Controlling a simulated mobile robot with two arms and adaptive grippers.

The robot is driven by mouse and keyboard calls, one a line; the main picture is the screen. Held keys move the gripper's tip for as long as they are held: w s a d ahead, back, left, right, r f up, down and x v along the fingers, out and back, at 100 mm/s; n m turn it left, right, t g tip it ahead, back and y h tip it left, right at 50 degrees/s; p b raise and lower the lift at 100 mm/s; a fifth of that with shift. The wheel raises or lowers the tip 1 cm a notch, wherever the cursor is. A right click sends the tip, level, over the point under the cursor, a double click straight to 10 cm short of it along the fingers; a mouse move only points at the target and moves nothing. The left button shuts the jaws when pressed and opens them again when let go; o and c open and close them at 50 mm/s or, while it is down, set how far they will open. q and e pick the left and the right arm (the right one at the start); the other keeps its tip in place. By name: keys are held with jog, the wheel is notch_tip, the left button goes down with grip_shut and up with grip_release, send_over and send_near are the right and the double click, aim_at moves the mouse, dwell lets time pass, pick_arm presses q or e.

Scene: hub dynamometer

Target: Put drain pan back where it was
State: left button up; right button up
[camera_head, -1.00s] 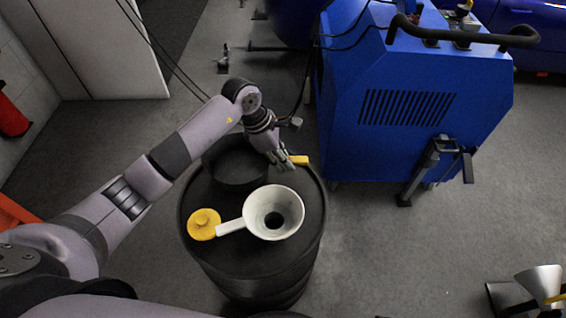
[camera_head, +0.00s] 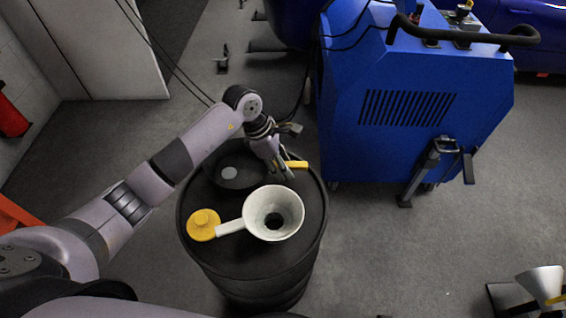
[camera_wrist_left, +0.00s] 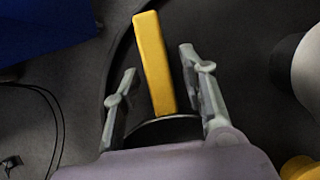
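The drain pan (camera_head: 226,183) is a dark round pan on the left far part of a black barrel's top, with a light grey spot inside. A yellow bar (camera_head: 297,164), apparently its handle, points right from it; the joint is hidden behind my gripper. My left gripper (camera_head: 285,174) is over the barrel top by this handle. In the left wrist view, the handle (camera_wrist_left: 154,62) lies between the two spread fingers (camera_wrist_left: 157,75), with a gap on each side. A dark curved rim (camera_wrist_left: 165,124) shows at its near end. My right gripper is out of view.
A big blue machine (camera_head: 410,110) stands right behind the barrel.

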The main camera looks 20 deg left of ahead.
pick_arm(q)
jog(key=shift+r, duration=0.15)
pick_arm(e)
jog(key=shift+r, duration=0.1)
pick_arm(q)
jog(key=p+v, duration=0.1)
jog(key=v, duration=1.1)
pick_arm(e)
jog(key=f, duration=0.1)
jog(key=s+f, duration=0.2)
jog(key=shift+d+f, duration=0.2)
pick_arm(q)
jog(key=shift+s, duration=0.1)
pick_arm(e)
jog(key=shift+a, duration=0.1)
